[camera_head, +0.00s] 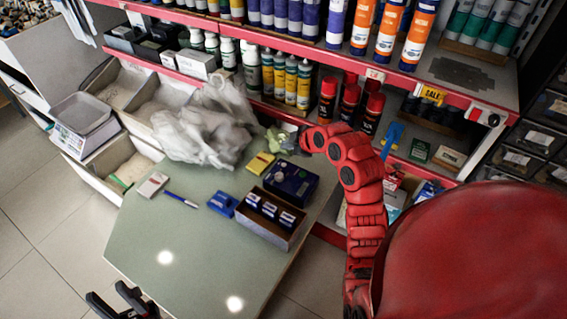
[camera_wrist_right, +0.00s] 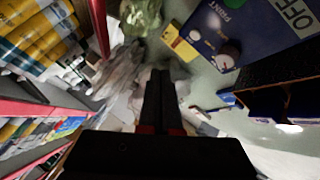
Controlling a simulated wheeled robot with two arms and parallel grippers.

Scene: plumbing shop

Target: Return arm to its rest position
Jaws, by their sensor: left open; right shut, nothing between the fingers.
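My right arm (camera_head: 352,175) is red and reaches from the lower right up toward the shelf, its wrist end above the far right corner of the table. In the right wrist view, my right gripper (camera_wrist_right: 160,74) has its two dark fingers together with nothing between them. In the head view its fingers cannot be made out. My left gripper (camera_head: 122,298) shows at the bottom left edge, dark, with its fingers apart and empty, beside the table's near left edge.
The greenish table (camera_head: 150,225) holds a dark blue box (camera_head: 291,183), an open brown box (camera_head: 270,218), a yellow pack (camera_head: 258,163) and a crumpled clear bag (camera_head: 205,130). Red-edged shelves (camera_head: 375,74) with bottles stand close behind my right arm. Floor (camera_head: 35,215) is clear at left.

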